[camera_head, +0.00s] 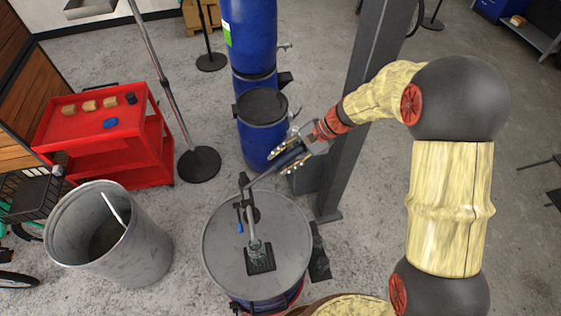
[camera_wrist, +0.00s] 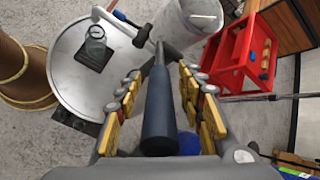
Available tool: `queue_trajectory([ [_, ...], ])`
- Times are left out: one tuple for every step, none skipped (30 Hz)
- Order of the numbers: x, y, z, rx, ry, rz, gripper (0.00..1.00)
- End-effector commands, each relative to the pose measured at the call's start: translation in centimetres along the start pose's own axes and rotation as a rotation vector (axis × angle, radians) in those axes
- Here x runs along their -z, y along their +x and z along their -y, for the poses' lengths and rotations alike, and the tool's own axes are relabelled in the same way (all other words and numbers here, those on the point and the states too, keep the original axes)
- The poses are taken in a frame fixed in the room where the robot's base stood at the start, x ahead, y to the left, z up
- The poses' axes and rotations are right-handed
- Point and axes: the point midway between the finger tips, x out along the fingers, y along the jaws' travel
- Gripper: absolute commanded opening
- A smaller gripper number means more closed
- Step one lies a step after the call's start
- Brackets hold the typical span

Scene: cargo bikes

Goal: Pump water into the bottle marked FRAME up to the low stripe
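A grey-topped drum (camera_head: 222,262) stands at the bottom centre, with a hand pump (camera_head: 243,190) on its lid. The pump's lever has a dark grip (camera_head: 290,157) reaching up and right. A clear bottle (camera_head: 255,246) stands on a black grate (camera_head: 262,266) on the lid; it also shows in the wrist view (camera_wrist: 95,42). Its marking, stripe and water level cannot be made out. My gripper (camera_head: 296,148) is at the lever's outer end. In the wrist view, the dark grip (camera_wrist: 158,115) lies between my open fingers (camera_wrist: 161,82), with gaps visible on both sides.
A grey bin (camera_head: 140,245) stands left of the drum. A red cart (camera_head: 105,150) with small items and a post on a round base (camera_head: 199,164) are behind it. Blue barrels (camera_head: 262,135) and a grey column (camera_head: 360,100) stand behind my gripper.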

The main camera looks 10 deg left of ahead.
Motion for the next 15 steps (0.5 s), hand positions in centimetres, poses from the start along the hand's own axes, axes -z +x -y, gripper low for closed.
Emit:
queue_trajectory([
  [0.1,-0.9,0.1,0.003,-0.001,-0.003,0.39],
  [0.0,-1.5,0.1,0.004,-0.001,-0.003,0.39],
  [0.1,-2.3,0.1,0.004,0.0,-0.004,0.39],
  [0.1,-2.9,0.1,0.004,-0.001,-0.005,0.39],
  [0.1,-3.6,0.1,0.004,-0.001,-0.004,0.39],
  [0.1,-4.4,0.2,0.004,-0.001,-0.004,0.39],
  [0.1,-5.0,0.1,0.004,-0.001,-0.005,0.39],
  [0.1,-5.7,0.1,0.003,-0.001,-0.004,0.39],
  [0.1,-6.4,0.1,0.004,0.0,-0.004,0.39],
  [0.1,-7.0,0.1,0.004,0.0,-0.003,0.39],
  [0.1,-7.5,0.1,0.003,-0.001,-0.003,0.39],
  [0.1,-8.2,0.1,0.002,-0.001,-0.004,0.39],
  [0.1,-8.7,0.1,0.003,-0.001,-0.004,0.39],
  [0.1,-9.0,0.1,0.003,-0.001,-0.002,0.39],
  [0.0,-9.5,0.1,0.003,-0.001,-0.002,0.39],
])
